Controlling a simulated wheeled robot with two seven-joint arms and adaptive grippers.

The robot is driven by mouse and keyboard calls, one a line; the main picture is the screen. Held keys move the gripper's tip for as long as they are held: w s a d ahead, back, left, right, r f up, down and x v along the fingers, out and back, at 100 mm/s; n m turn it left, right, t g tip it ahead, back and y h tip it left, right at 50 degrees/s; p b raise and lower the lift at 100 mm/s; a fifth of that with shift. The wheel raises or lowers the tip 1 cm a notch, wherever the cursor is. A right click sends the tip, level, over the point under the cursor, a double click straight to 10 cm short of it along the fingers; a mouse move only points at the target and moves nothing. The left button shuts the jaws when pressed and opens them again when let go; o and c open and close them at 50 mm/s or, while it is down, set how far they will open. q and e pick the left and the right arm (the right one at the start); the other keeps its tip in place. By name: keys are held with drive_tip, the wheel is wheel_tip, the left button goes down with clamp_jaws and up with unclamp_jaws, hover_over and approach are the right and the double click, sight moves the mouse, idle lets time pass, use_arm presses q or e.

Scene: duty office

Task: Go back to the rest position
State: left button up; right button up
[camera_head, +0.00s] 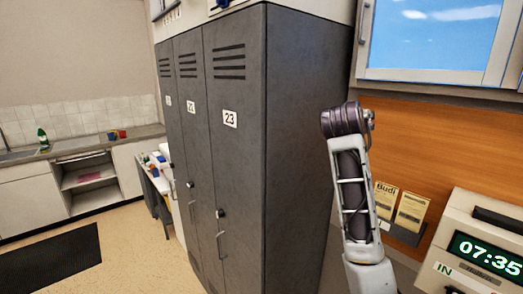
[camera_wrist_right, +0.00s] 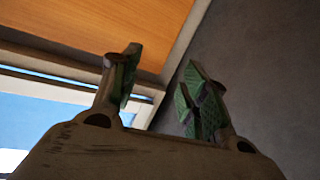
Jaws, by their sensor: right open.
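My right arm (camera_head: 357,195) rises in the right half of the head view, in front of the orange wooden wall and just right of the lockers. Its gripper does not show clearly there. In the right wrist view my right gripper (camera_wrist_right: 160,75) has its two green-padded fingers apart, with nothing between them. My left gripper is in neither view.
Tall grey lockers (camera_head: 235,150) stand close at the arm's left. At right are a time clock (camera_head: 485,250), a card rack (camera_head: 403,228) and a window (camera_head: 432,40). A counter (camera_head: 80,150) is far left; the floor (camera_head: 130,255) before it has a dark mat (camera_head: 50,262).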

drive_tip(key=s+a+f+n+g+y, duration=0.1)
drive_tip(key=s+f+n+g+y, duration=0.3)
drive_tip(key=f, duration=1.4)
drive_tip(key=s+a+f+y, duration=0.1)
drive_tip(key=s+f, duration=0.4)
drive_tip(key=f, duration=1.2)
drive_tip(key=s+a+f+n+g+y, duration=0.1)
drive_tip(key=s+a+f+g+y, duration=0.15)
drive_tip(key=s+f, duration=0.95)
drive_tip(key=s+a+f+n+g+y, duration=0.1)
drive_tip(key=s+f+n+g+y, duration=0.15)
drive_tip(key=s+f, duration=0.95)
drive_tip(key=s+f+g+h+b, duration=0.1)
drive_tip(key=s+f, duration=0.3)
drive_tip(key=f, duration=1.2)
drive_tip(key=s+f+g+b, duration=0.1)
drive_tip(key=s+f, duration=0.2)
drive_tip(key=f, duration=1.2)
drive_tip(key=s+d+f, duration=0.2)
drive_tip(key=s+f, duration=0.8)
drive_tip(key=s, duration=0.1)
drive_tip(key=s+d+f+g+b, duration=0.1)
drive_tip(key=s+f, duration=1)
drive_tip(key=shift+d, duration=0.35)
